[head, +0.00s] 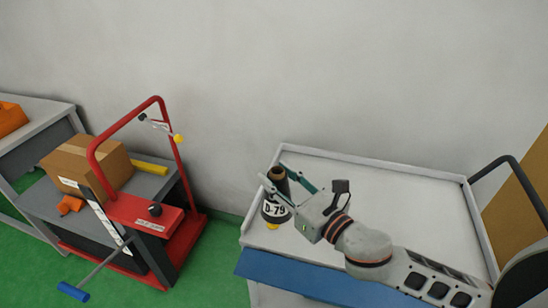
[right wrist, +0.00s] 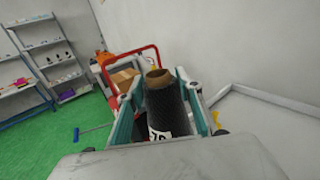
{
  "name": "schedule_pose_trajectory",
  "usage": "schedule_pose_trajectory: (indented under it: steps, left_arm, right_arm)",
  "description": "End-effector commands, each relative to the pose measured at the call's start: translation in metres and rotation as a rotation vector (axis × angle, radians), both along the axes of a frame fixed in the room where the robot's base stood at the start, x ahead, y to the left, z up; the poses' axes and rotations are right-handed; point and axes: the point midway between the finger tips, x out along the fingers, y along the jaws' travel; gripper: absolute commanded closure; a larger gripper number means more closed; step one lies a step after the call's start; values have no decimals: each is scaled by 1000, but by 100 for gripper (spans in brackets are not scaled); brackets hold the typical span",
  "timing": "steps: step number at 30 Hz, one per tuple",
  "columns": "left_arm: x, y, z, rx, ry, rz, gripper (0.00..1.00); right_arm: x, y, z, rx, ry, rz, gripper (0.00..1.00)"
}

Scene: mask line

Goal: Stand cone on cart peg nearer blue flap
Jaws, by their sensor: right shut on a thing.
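A dark cone (head: 275,205) with a brown top and a white "D-79" label is held upright by my right gripper (head: 272,178). The gripper is shut on its upper part, one finger on each side. The cone also shows between the fingers in the right wrist view (right wrist: 167,105). It is over the left part of the white cart (head: 390,190); I cannot tell if its base touches the cart. A small yellow piece (head: 272,226), possibly a peg, shows at the cone's lower edge. The blue flap (head: 310,278) runs along the cart's near edge. Any other peg is hidden. My left gripper is out of view.
A red trolley (head: 182,235) with a tall hoop handle stands left of the cart. Beside it, a grey bench (head: 35,205) bears a cardboard box (head: 88,165). A black handle (head: 510,170) rises at the cart's right end. The cart top's middle is clear.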

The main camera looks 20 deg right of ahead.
Motion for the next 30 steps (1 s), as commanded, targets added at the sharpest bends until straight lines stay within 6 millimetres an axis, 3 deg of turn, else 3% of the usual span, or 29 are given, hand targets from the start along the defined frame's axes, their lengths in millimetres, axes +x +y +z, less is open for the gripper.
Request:
schedule_pose_trajectory:
  steps: [5, 12, 20, 30]
  left_arm:
    - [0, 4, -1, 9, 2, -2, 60]
    - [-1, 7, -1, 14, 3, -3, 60]
    - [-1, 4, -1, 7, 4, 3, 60]
    - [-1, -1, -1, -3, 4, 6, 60]
  right_arm:
    - [23, 10, 10, -8, -6, 124, 100]
    - [47, -1, 15, -2, -3, 204, 100]
    - [50, -4, 9, 4, -1, 213, 100]
    - [50, -4, -12, 4, 1, 212, 100]
